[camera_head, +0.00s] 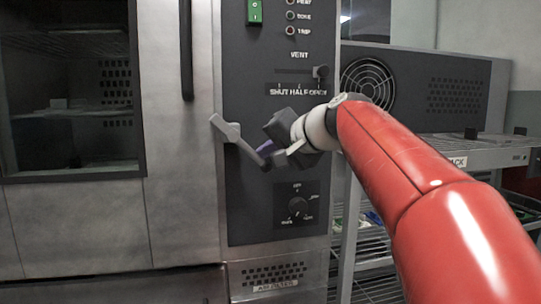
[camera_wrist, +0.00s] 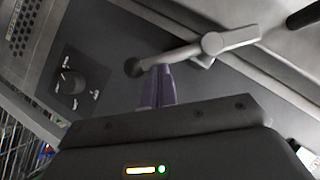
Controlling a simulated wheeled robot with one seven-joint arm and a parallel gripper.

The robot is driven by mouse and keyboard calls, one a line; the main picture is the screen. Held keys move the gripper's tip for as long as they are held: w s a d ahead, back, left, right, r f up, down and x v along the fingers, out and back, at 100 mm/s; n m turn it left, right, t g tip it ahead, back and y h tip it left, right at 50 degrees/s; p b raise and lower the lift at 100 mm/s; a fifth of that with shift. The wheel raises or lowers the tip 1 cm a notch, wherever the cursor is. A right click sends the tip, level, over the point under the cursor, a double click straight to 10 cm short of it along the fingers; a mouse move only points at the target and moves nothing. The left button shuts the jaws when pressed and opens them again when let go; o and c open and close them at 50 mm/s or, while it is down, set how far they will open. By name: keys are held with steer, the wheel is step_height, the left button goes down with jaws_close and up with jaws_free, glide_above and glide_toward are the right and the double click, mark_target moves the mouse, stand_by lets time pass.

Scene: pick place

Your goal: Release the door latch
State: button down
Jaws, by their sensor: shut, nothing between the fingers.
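The door latch (camera_head: 238,138) is a grey lever on the oven's front, beside the door's right edge. It slants from upper left to lower right in the head view. In the wrist view the latch (camera_wrist: 195,50) has a round pivot hub and a dark knob at its left end. My gripper (camera_head: 266,148) is at the lever's lower right part, coming from the right. In the wrist view my gripper (camera_wrist: 158,72) has its purple fingertips together, close by the lever near its knob end. Whether they touch it I cannot tell. Nothing is between the fingers.
The oven door (camera_head: 178,215) has a dark vertical handle (camera_head: 186,50) and a window. A rotary dial (camera_head: 297,206) sits below the latch, and a vent slider (camera_head: 320,72) above. A wire rack (camera_head: 375,240) stands at right, partly behind my red arm.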

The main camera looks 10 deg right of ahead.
steer(key=f+m+b, duration=0.1)
steer(key=a+f+y+b, duration=0.1)
steer(key=b, duration=0.1)
steer(key=shift+f+m+t+y, duration=0.25)
steer(key=shift+m+t+y, duration=0.05)
steer(key=shift+m+t, duration=0.1)
steer(key=shift+a+f+m+t+y+b, duration=0.4)
steer(key=shift+a+b, duration=0.3)
steer(key=shift+b, duration=0.35)
steer(key=shift+a+f+m+t+y+b, duration=0.1)
steer(key=shift+a+f+m+y+b, duration=0.1)
steer(key=shift+a+f+m+b, duration=0.6)
steer(key=shift+r+n, duration=0.3)
steer(key=shift+r, duration=0.1)
steer(key=shift+d+b, duration=0.1)
steer(key=shift+b, duration=0.2)
